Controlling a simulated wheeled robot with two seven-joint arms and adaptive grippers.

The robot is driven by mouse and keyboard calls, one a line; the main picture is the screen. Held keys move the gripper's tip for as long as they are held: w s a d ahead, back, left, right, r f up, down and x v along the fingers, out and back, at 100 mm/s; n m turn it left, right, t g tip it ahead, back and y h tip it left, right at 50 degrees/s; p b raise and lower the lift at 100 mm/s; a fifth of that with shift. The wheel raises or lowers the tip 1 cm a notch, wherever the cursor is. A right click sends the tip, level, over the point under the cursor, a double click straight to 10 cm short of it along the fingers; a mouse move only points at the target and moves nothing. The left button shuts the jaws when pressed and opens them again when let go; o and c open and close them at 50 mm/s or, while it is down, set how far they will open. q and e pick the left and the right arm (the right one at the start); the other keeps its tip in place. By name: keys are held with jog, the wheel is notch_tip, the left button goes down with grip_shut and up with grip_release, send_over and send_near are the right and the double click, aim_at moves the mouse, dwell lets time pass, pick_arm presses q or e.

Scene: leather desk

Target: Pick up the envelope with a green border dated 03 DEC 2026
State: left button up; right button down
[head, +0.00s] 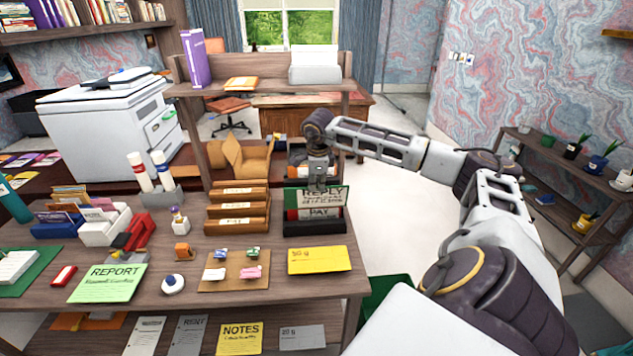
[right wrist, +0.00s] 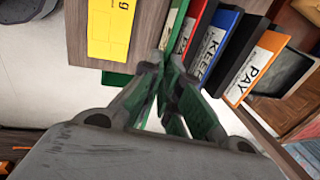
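A green-bordered envelope (head: 333,196) marked REPLY stands at the front slot area of the dark rack (head: 314,228); the smaller line under REPLY is too small to read. My right gripper (head: 318,186) is at the envelope's top edge, pointing down. In the right wrist view its fingertips (right wrist: 170,68) come together with the green edge between them, and it looks shut on the envelope. A red PAY item (head: 322,213) sits in front of it in the rack. My left gripper is not in view.
Red, blue KEEP (right wrist: 215,45) and orange PAY (right wrist: 262,66) dividers stand close beside the fingers. Wooden letter trays (head: 238,208) are left of the rack. A yellow sheet (head: 319,260) lies in front of it. The desk's right edge is close.

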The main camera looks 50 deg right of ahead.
jog(key=s+a+r+g+y+p, duration=0.1)
jog(key=s+a+p, duration=0.1)
jog(key=p, duration=0.2)
jog(key=shift+s+r+g, duration=0.2)
jog(key=shift+g, duration=0.1)
jog(key=shift+s+a+y, duration=0.1)
jog(key=shift+y, duration=0.2)
dwell(0.5)
